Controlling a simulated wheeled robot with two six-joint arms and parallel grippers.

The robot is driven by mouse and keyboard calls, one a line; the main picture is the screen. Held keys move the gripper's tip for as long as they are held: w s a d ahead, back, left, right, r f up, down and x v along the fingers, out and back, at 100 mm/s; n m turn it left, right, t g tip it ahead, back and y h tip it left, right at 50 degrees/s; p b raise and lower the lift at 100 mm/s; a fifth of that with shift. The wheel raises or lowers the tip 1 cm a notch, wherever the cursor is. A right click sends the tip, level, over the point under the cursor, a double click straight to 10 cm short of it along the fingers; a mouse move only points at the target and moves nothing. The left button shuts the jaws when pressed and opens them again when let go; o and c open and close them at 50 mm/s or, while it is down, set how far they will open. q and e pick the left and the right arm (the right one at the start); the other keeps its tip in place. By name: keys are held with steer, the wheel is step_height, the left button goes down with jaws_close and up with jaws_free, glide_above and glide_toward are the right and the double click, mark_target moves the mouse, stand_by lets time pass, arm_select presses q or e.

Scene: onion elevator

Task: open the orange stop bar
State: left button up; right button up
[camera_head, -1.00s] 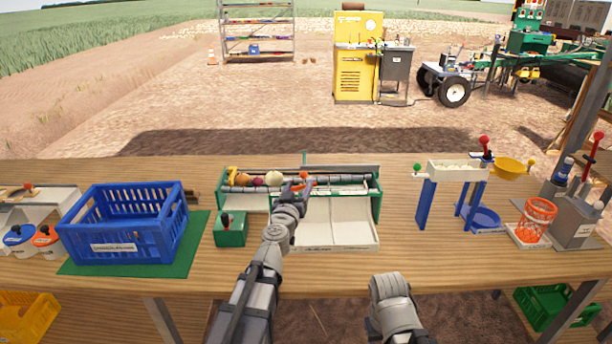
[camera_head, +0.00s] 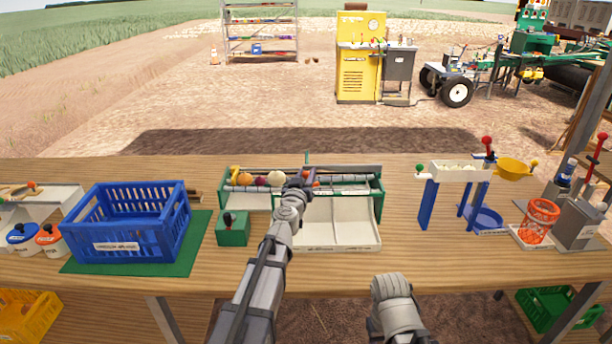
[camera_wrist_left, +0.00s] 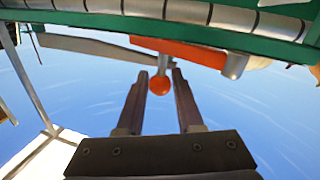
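The orange stop bar (camera_wrist_left: 180,52) crosses below the green-framed roller conveyor in the left wrist view. A round orange knob (camera_wrist_left: 159,85) hangs from it. My left gripper (camera_wrist_left: 160,73) is open, with one finger on each side of the knob and small gaps showing. In the head view my left gripper (camera_head: 300,182) is at the front of the roller conveyor (camera_head: 345,186) and hides most of the bar. Only a bit of orange shows just right of the gripper.
Several onions (camera_head: 260,181) lie on the rollers left of my gripper. A white tray (camera_head: 345,236) sits in front of the conveyor. A green box with a dark knob (camera_head: 233,232) and a blue crate (camera_head: 128,222) stand to the left.

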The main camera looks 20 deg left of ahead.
arm_select(q)
jaws_close()
stand_by(1.0)
